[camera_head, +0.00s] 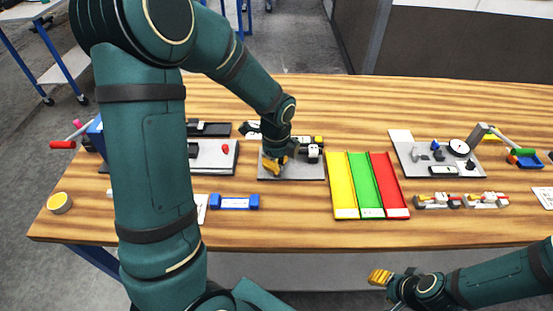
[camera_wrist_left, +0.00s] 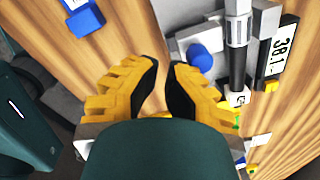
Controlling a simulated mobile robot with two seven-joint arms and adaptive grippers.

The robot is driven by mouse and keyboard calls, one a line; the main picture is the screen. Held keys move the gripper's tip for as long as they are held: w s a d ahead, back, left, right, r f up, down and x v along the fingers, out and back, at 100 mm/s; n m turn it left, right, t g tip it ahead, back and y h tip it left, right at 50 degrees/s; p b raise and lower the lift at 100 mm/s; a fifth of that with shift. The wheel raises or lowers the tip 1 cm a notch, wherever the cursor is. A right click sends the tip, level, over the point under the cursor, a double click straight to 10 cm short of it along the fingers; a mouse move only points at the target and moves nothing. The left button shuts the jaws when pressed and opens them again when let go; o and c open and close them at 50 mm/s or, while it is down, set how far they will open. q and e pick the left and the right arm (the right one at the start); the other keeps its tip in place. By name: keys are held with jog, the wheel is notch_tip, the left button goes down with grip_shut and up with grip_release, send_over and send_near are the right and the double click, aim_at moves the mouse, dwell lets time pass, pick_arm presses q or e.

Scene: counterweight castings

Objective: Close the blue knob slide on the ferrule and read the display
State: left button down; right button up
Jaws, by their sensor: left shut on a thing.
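My left gripper (camera_head: 274,165) is over the grey plate (camera_head: 300,172) at mid-table. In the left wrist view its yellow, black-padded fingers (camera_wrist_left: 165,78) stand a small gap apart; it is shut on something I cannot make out. The blue knob (camera_wrist_left: 200,57) shows just beyond the right fingertip, beside a grey block, not visibly between the pads. A silver and black cylinder (camera_wrist_left: 238,45) stands beside it; I cannot tell whether it is the ferrule. The display (camera_wrist_left: 281,53) reads about 38.1, partly unclear. My right gripper (camera_head: 381,277) is in front of the table; its opening is unclear.
Yellow, green and red trays (camera_head: 366,186) lie right of the plate. Another grey plate with a white dial (camera_head: 458,147) is farther right. A blue-ended holder (camera_head: 235,202) lies at the front left. My left arm hides part of the table's left side. Bare wood lies along the back.

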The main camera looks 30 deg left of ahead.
pick_arm(q)
jog(key=shift+w+a+f+g, duration=0.1)
jog(key=shift+a+f+g, duration=0.05)
jog(key=shift+f, duration=0.2)
jog(key=shift+w+a+f+g, duration=0.1)
jog(key=shift+f+g, duration=0.05)
jog(key=shift+f, duration=0.2)
dwell(1.4)
jog(key=shift+s, duration=0.15)
dwell(0.3)
jog(key=shift+p, duration=0.3)
jog(key=shift+r, duration=0.25)
jog(key=shift+w+r+p, duration=0.25)
jog(key=shift+r+p, duration=0.3)
jog(key=shift+p, duration=0.05)
jog(key=shift+w+r+p, duration=0.2)
jog(key=shift+r+p, duration=0.35)
jog(key=shift+p, duration=0.05)
notch_tip(320, 180, up, 4)
jog(key=p, duration=0.3)
jog(key=shift+r, duration=0.25)
jog(key=shift+w, duration=0.1)
